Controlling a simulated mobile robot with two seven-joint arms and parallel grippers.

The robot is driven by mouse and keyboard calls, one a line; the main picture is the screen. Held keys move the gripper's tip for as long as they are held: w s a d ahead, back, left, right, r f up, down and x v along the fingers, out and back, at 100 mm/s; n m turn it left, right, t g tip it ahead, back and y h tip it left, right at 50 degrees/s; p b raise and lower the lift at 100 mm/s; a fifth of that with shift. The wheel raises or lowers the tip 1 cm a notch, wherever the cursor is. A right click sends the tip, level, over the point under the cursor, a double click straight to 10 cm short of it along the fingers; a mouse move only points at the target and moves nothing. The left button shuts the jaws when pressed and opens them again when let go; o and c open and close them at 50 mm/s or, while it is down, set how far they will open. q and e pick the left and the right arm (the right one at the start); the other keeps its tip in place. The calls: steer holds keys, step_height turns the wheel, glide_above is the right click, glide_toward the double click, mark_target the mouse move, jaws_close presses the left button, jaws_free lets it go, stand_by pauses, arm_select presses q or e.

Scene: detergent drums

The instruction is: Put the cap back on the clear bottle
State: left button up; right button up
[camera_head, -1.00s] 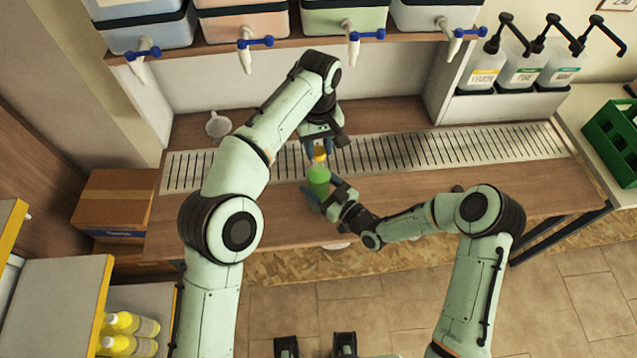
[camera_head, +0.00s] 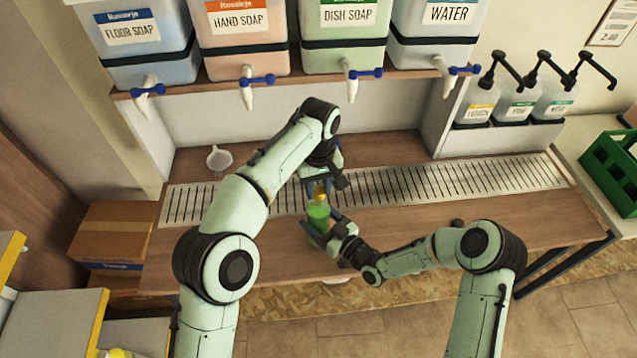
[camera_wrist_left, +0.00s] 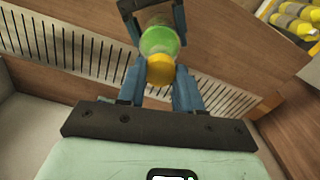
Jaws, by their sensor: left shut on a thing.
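The clear bottle (camera_head: 318,214), filled with green liquid, is upright over the front of the counter. My right gripper (camera_head: 326,229) is closed around its body. The yellow-orange cap (camera_head: 320,192) is at the bottle's top, in the fingers of my left gripper (camera_head: 321,184), which comes down from above. In the left wrist view the cap (camera_wrist_left: 160,70) sits between the blue fingertips of the left gripper (camera_wrist_left: 160,88), in line with the green bottle (camera_wrist_left: 160,42). I cannot tell whether the cap touches the bottle's neck.
Soap and water tanks (camera_head: 240,25) with blue-handled taps stand on the shelf above. A slotted drain grate (camera_head: 430,185) runs along the counter. A white jug (camera_head: 219,158) stands at back left, pump bottles (camera_head: 520,100) at back right.

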arm_select(q)
steer(key=shift+f, duration=0.55)
stand_by(0.4)
